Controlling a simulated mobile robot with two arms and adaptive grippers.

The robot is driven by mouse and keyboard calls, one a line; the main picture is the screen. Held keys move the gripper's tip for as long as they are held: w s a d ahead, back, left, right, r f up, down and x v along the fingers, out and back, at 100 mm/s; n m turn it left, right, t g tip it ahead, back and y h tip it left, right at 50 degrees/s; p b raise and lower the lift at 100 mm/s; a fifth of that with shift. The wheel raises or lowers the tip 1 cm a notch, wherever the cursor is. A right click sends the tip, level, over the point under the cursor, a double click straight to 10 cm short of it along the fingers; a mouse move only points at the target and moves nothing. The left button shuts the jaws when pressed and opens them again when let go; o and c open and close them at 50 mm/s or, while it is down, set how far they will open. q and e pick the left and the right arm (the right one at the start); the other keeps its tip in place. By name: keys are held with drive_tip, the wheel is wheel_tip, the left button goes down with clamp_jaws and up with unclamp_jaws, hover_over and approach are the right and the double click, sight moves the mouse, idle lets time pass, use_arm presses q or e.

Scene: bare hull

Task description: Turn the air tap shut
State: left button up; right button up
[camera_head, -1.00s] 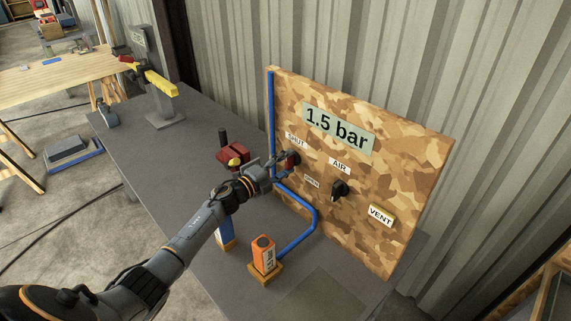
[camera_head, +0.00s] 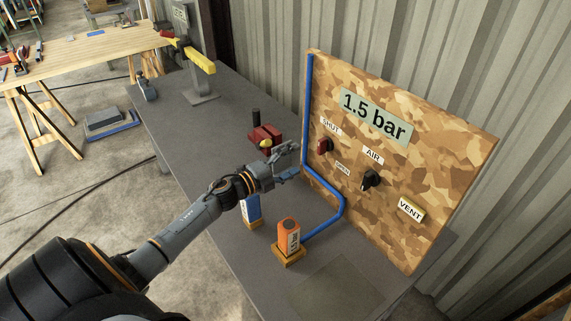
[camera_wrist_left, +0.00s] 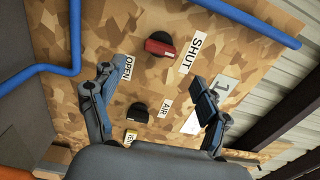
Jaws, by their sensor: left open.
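A red tap handle (camera_head: 324,146) stands on the camouflage-patterned board, between a SHUT label (camera_head: 331,127) above it and an OPEN label (camera_head: 343,168) below it. In the wrist view, the red handle (camera_wrist_left: 160,45) lies lengthwise roughly toward the SHUT label (camera_wrist_left: 195,53). A black knob (camera_head: 370,180) is under the AIR label (camera_head: 373,156). My left gripper (camera_head: 291,161) is open and empty, just left of the red handle and apart from it. Its spread fingers (camera_wrist_left: 150,80) show below the handle in the wrist view. My right gripper is out of view.
The board (camera_head: 440,165) bears a 1.5 bar display (camera_head: 374,116) and a VENT label (camera_head: 410,209). A blue pipe (camera_head: 307,110) runs down its left edge. An orange item (camera_head: 289,237) and a red vise-like tool (camera_head: 264,135) stand on the grey bench (camera_head: 200,130).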

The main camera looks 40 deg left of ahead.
use_arm(q)
drive_tip(key=shift+v, duration=1.4)
